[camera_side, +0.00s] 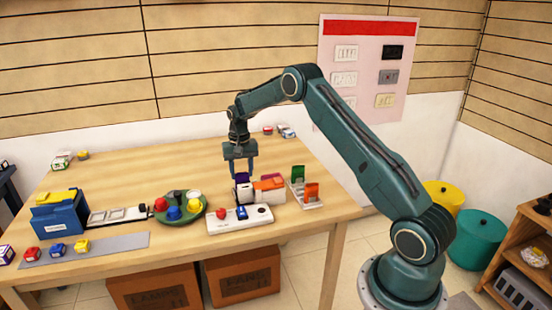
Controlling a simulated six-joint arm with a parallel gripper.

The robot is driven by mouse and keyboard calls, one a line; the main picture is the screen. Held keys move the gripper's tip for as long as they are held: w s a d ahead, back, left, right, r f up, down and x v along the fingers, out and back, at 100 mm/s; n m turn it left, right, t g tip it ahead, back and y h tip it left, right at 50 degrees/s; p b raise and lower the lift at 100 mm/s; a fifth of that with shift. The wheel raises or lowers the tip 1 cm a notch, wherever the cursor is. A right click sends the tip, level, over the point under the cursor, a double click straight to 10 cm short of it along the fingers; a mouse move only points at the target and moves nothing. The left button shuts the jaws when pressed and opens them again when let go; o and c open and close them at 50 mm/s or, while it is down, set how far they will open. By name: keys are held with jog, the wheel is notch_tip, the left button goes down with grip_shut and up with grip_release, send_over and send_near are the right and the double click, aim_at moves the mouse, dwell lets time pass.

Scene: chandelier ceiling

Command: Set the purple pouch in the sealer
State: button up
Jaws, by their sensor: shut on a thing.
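The purple pouch (242,177) is small and dark, and shows just below the fingers of my gripper (241,172). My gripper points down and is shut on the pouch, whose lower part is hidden. A white and orange device (268,187), which looks like the sealer, stands on the table right at and beside the pouch. I cannot tell whether the pouch is inside the device, touching it or just above it.
A pale rack (308,201) with green and orange pouches stands to the right. In front lies a white panel (238,219) with a red knob. To the left are a round green tray (172,214) with coloured pieces and a blue bin (60,217). The table's back is mostly clear.

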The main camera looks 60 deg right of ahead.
jog(key=o, duration=1.7)
jog(key=shift+r, duration=0.2)
jog(key=shift+r, duration=3.6)
